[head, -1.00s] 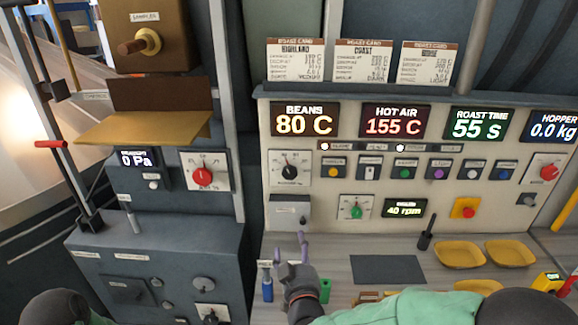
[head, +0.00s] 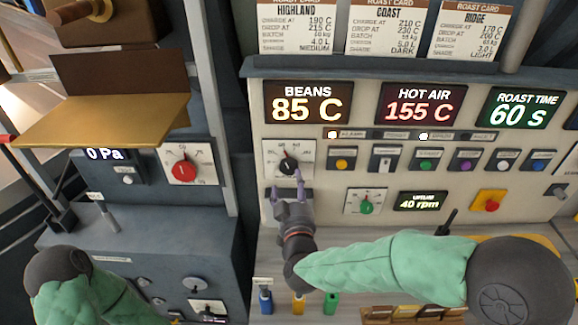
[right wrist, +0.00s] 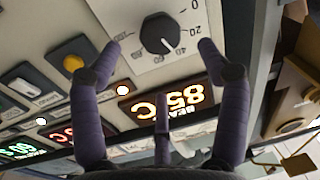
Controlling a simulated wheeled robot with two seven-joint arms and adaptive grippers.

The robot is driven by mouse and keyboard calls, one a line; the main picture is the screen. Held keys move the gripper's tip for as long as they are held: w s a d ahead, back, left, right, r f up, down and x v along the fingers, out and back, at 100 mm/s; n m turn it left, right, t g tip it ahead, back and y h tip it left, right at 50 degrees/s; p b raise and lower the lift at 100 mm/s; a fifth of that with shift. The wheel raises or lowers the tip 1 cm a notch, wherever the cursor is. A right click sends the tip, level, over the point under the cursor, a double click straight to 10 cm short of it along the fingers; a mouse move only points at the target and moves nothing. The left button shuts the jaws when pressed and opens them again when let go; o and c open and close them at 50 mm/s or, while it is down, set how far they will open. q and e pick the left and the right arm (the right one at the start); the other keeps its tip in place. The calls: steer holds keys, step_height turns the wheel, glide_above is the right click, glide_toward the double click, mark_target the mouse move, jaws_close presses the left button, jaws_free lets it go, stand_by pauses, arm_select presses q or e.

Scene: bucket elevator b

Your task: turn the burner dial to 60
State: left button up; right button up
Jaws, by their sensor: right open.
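The burner dial (head: 288,163) is a black knob on a white scale plate at the left of the cream panel. In the right wrist view the black knob (right wrist: 160,32) shows a white pointer line aimed toward the 40 and 60 marks; I cannot tell the exact value. My right gripper (head: 286,184) is open in front of the dial, just below it in the head view. In the right wrist view its fingertips (right wrist: 160,46) stand on either side of the knob, apart from it, with nothing between them but the knob beyond. My left gripper is out of view.
Displays read beans (head: 308,104) 85 C, hot air (head: 422,104) 155 C and roast time (head: 520,109) 60 s. A row of buttons (head: 426,160) runs right of the dial. A green dial (head: 366,203) sits below, and a red dial (head: 184,167) is on the left cabinet.

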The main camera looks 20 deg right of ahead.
mark_target(290, 169)
steer(key=w, duration=0.2)
steer(key=w+d, duration=0.1)
steer(key=w, duration=0.5)
steer(key=shift+w+d+b, duration=0.1)
steer(key=shift+d+b, duration=0.15)
steer(key=shift+b, duration=0.1)
steer(key=c, duration=1.2)
